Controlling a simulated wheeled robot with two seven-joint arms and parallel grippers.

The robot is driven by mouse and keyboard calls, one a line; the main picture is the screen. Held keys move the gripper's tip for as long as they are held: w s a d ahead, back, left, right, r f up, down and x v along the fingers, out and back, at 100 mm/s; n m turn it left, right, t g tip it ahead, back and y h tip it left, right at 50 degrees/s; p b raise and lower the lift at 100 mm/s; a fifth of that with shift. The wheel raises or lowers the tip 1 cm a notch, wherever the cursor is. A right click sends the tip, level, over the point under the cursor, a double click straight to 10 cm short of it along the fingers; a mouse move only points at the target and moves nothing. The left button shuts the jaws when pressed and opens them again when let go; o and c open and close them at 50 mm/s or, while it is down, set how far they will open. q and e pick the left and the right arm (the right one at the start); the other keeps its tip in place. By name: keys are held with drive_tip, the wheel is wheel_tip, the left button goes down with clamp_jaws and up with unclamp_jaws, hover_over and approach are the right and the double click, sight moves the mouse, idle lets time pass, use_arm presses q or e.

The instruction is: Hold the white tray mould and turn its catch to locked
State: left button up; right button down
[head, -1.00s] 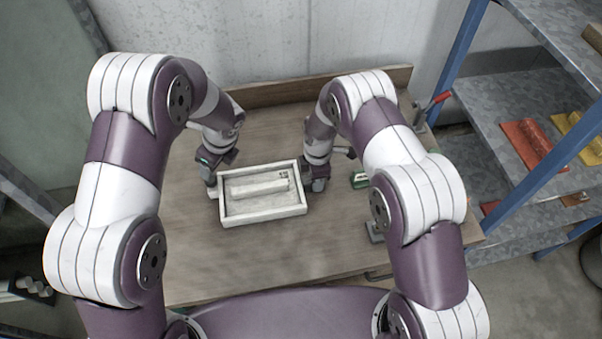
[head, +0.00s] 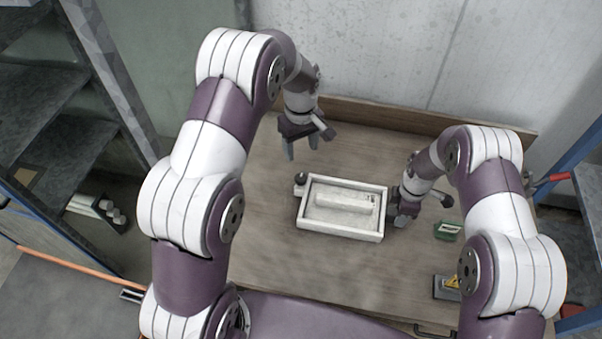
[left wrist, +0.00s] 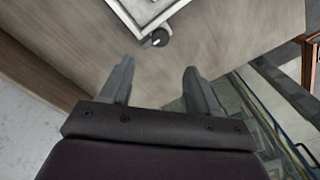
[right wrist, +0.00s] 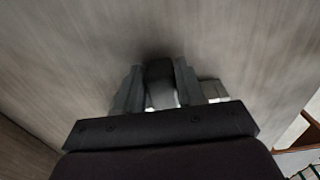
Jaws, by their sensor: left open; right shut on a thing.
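The white tray mould (head: 316,228) lies flat on the table with a long raised block inside. A round black knob (head: 300,178), which looks like its catch, sits at its left side; it also shows in the left wrist view (left wrist: 158,38) beside the tray's corner (left wrist: 140,12). I cannot tell whether it is locked. My left gripper (head: 302,147) is open and empty, behind and above the knob, apart from the tray. My right gripper (head: 396,218) is at the tray's right wall. In the right wrist view its fingers (right wrist: 158,75) are shut on a dark part (right wrist: 160,88).
A green box (head: 447,231) and a grey tool with a yellow mark (head: 447,286) are on the wooden table (head: 270,240), right of my right gripper. A low board (head: 430,118) edges the table's back. Shelves (head: 60,150) stand at the left.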

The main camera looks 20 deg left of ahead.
sight(301, 177)
use_arm(q)
wheel_tip(301, 177, down, 12)
drive_tip(key=shift+f, duration=0.1)
drive_tip(key=c, duration=1.1)
